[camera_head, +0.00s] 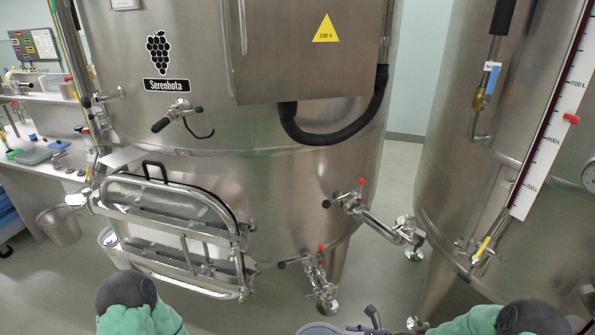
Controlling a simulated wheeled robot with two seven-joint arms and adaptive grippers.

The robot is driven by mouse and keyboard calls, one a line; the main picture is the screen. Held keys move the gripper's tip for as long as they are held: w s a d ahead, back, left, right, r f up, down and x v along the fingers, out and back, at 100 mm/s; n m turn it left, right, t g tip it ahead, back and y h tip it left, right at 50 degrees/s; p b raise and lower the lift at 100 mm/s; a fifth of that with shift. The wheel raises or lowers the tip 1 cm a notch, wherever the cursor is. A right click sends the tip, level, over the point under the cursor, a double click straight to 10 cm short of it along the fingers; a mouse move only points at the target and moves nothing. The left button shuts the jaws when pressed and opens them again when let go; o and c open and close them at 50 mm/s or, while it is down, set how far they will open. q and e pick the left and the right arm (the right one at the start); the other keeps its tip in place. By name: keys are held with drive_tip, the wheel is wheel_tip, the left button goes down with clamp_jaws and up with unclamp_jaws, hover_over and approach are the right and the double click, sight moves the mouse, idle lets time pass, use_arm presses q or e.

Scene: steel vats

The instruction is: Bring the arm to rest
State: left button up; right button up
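My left arm (135,305), black and green, enters at the bottom left, in front of the steel vat with the hatch; its gripper is not in view. My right arm (500,320), also green and black, enters at the bottom right and reaches toward the left. A small dark part at the bottom edge looks like my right gripper (372,321). It is mostly cut off by the frame, beside a round blue-grey rim, and I cannot tell whether it is open, shut or holding anything.
A large steel vat (290,195) with a grape logo, hatch (170,232) and red-handled valves (318,268) fills the middle. A second vat (440,180) with a level scale stands right. A bucket rim (319,328) shows below. Bare floor (385,270) lies between the vats.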

drive_tip(key=s+a+f+n+g+h, duration=0.2)
drive_tip(key=s+f+n, duration=0.3)
drive_tip(key=s+n, duration=0.5)
drive_tip(key=s+a+f+n+g+h, duration=0.3)
drive_tip(key=s+f+n, duration=0.3)
drive_tip(key=s+n, duration=0.5)
drive_tip(key=shift+s+a+f+n+g, duration=0.2)
drive_tip(key=shift+s+a+n+g, duration=0.1)
drive_tip(key=shift+s+g, duration=0.25)
drive_tip(key=shift+c, duration=0.2)
